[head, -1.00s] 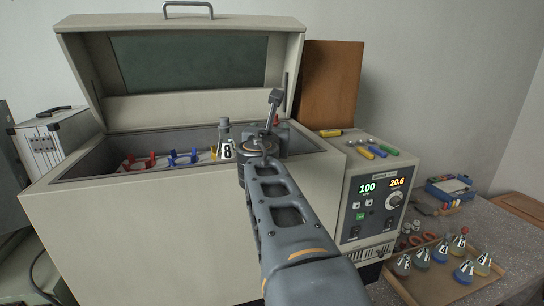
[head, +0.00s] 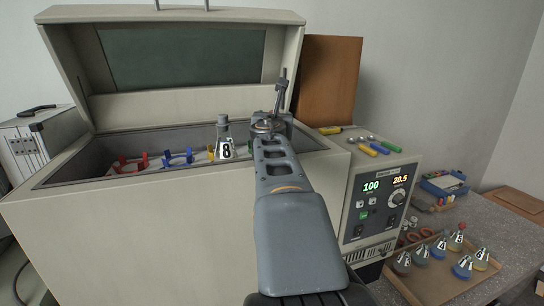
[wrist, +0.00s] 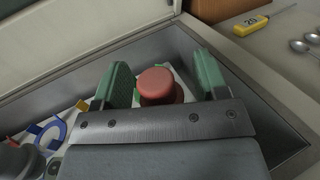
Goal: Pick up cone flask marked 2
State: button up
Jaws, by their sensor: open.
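My gripper (wrist: 162,68) is open inside the incubator shaker, its two green fingers either side of a red stopper (wrist: 157,84). The stopper is seen from above, and the vessel and any number under it are hidden. In the head view my wrist (head: 270,128) is over the right part of the open chamber, and the fingers are hidden. A flask marked 8 (head: 224,140), with a grey stopper, stands upright just left of it. I cannot read a 2 on any flask.
The shaker's raised lid (head: 175,60) stands behind. Red holders (head: 130,162) and blue holders (head: 180,157) at the chamber's left look empty. The chamber's front wall (head: 120,185) is close to my arm. Colour-handled tools (head: 367,149) lie on the shaker's top.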

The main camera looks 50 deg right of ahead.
jog(key=shift+s, duration=0.1)
jog(key=shift+c, duration=0.9)
grip_shut()
